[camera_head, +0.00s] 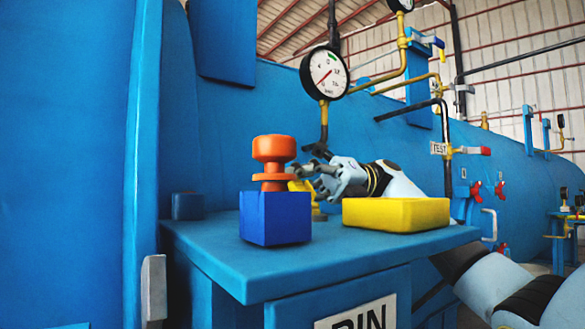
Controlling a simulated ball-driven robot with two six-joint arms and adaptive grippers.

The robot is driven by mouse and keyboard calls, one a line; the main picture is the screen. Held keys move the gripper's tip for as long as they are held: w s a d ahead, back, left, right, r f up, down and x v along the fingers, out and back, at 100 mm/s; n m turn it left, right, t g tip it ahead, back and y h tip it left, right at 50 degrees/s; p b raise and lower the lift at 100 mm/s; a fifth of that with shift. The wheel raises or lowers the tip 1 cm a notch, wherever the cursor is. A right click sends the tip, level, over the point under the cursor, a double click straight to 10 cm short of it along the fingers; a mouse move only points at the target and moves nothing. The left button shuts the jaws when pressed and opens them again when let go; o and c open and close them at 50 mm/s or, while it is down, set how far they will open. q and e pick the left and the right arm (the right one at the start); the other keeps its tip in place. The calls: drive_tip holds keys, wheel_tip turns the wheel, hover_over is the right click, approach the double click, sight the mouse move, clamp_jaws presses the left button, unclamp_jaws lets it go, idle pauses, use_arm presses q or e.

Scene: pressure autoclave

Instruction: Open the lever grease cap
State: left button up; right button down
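An orange knob-like part (273,150) with a wide top and a flange below stands upright on a blue block (274,218). The block sits on the blue tabletop. I cannot tell for certain whether the orange part is the grease cap. My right gripper (308,180) reaches in from the right, behind the yellow block, with its fingers just right of the orange part. I cannot tell whether they touch it or how far they are spread. A small yellow part (301,187) shows behind the orange part, partly hidden. My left gripper is not in view.
A yellow block (396,214) lies on the blue tabletop (240,268), in front of my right wrist. A pressure gauge (325,73) on a yellow pipe stands above the gripper. The tabletop's front is clear.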

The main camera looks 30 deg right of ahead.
drive_tip(key=shift+w+f+m, duration=0.1)
drive_tip(key=shift+w+m, duration=0.05)
drive_tip(key=shift+m, duration=0.35)
drive_tip(key=shift+f, duration=0.1)
drive_tip(key=c, duration=1.4)
unclamp_jaws()
drive_tip(key=shift+c, duration=0.2)
drive_tip(key=shift+d, duration=0.15)
drive_tip(key=w+d, duration=0.1)
drive_tip(key=d, duration=1)
drive_tip(key=shift+d, duration=0.35)
